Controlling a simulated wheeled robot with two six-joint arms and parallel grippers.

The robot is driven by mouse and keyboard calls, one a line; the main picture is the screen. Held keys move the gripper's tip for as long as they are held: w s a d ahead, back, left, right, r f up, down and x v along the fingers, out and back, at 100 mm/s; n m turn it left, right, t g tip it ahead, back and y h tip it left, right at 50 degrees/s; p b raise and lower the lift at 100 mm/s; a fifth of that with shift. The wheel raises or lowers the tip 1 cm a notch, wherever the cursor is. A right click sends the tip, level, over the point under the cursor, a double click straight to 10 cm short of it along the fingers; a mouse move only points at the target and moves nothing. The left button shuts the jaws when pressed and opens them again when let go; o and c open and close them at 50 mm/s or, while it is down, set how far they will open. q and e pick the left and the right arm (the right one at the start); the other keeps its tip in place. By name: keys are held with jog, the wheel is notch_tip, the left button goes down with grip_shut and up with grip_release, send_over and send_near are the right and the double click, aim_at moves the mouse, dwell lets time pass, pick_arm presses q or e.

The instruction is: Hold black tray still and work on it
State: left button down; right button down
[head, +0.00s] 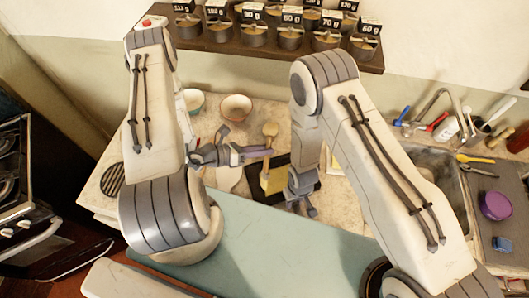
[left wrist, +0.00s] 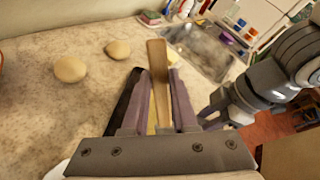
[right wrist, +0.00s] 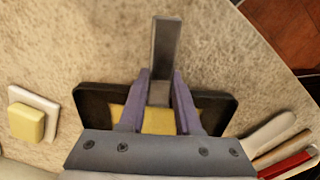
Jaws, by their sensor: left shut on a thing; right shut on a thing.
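The black tray (head: 305,180) lies on the counter in the head view, partly hidden by my right arm; its rim also shows in the right wrist view (right wrist: 92,100). A yellow slab (head: 273,181) lies on it. My left gripper (head: 266,153) is above the tray's left side, shut on a wooden tool (left wrist: 157,60) that stands up between its fingers. My right gripper (right wrist: 160,88) is over the tray, shut on a flat grey bar (right wrist: 165,40) that reaches past the rim. I cannot tell whether the bar is joined to the tray.
Two bowls (head: 236,107) stand behind left. Two round pale lumps (left wrist: 70,69) lie on bare counter in the left wrist view. A yellow block (right wrist: 27,122) on a white dish is beside the tray. The sink (head: 440,170) is at right; a canister shelf (head: 215,42) hangs above.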

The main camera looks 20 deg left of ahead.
pick_arm(q)
notch_tip(320, 180, up, 4)
jog(key=shift+r, duration=0.2)
dwell(0.6)
pick_arm(e)
jog(key=c, duration=0.5)
grip_release()
notch_tip(320, 180, up, 12)
jog(key=shift+r, duration=0.1)
jog(key=shift+a, duration=0.1)
